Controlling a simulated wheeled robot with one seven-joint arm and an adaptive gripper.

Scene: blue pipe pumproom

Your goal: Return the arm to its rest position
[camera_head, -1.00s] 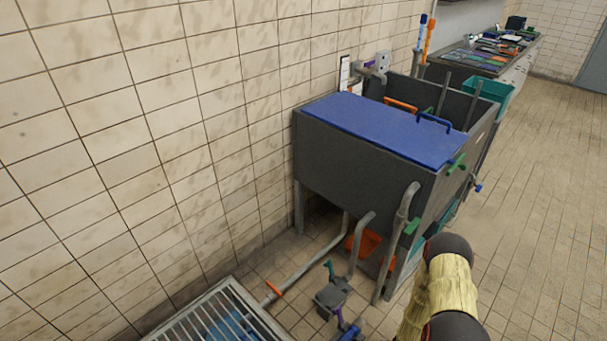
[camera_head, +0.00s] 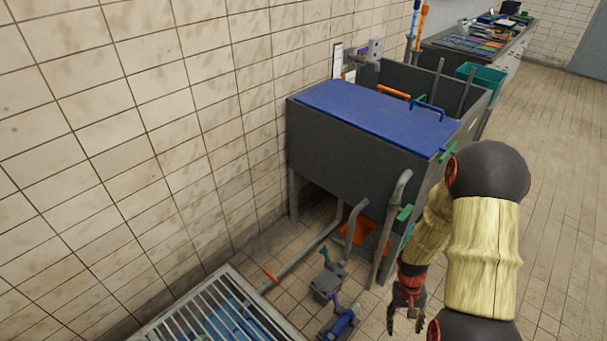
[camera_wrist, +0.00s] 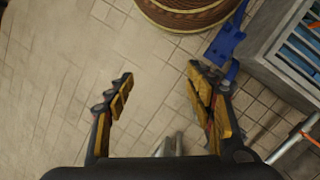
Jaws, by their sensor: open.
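My arm (camera_head: 480,255) rises at the lower right of the head view, with yellowish links and dark joints. My gripper (camera_head: 405,318) hangs fingers-down near the bottom of that view, in front of the grey tank and right of the pump. In the wrist view the gripper (camera_wrist: 160,95) is open, its two yellow-padded fingers spread apart. Nothing is between them but floor tiles and part of a grey pipe lower down. The rest position itself is not marked in either view.
A dark grey tank (camera_head: 340,150) with a blue lid (camera_head: 375,115) stands close by my arm. A pipe (camera_head: 393,220), a small pump (camera_head: 328,283) and a floor grate (camera_head: 190,325) lie nearby. Tiled floor (camera_head: 560,180) is clear to the right.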

